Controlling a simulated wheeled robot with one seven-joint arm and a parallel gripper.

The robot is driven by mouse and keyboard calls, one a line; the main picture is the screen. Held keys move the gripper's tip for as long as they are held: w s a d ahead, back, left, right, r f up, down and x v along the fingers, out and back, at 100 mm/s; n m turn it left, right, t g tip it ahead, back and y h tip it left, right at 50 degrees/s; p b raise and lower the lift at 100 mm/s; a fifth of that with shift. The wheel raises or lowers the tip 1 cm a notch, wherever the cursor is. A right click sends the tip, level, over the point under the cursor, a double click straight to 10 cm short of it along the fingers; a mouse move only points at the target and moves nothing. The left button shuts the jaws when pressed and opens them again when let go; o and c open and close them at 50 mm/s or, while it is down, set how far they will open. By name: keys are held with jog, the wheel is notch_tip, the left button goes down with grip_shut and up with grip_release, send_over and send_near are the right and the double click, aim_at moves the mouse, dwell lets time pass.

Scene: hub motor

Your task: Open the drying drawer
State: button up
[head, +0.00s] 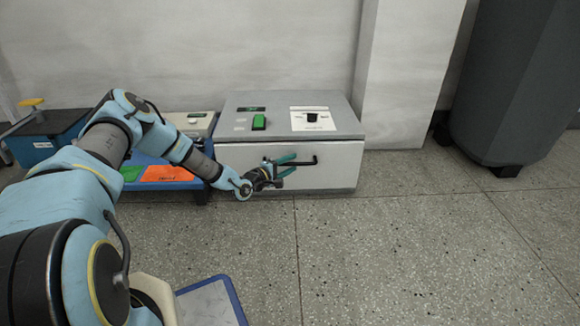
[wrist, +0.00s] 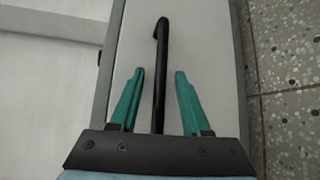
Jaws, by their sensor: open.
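The drying drawer is the white front (head: 335,172) of a grey-topped box unit on the floor, and it looks shut. A black bar handle (head: 305,161) runs across its front. My gripper (head: 291,165) is at the drawer front with its two teal fingers open. In the wrist view the black handle (wrist: 162,60) stands between my open fingers (wrist: 159,75), with a visible gap on each side. The fingers do not touch the handle. The white drawer front (wrist: 208,50) lies behind them.
The unit's top (head: 280,125) has a green button (head: 259,121) and a black knob (head: 312,117). A blue stand with green and orange panels (head: 168,174) is at left. A dark bin (head: 515,80) stands far right. The speckled floor (head: 420,240) before the drawer is clear.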

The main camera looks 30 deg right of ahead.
jog(key=shift+c, duration=0.3)
grip_shut()
dwell(1.1)
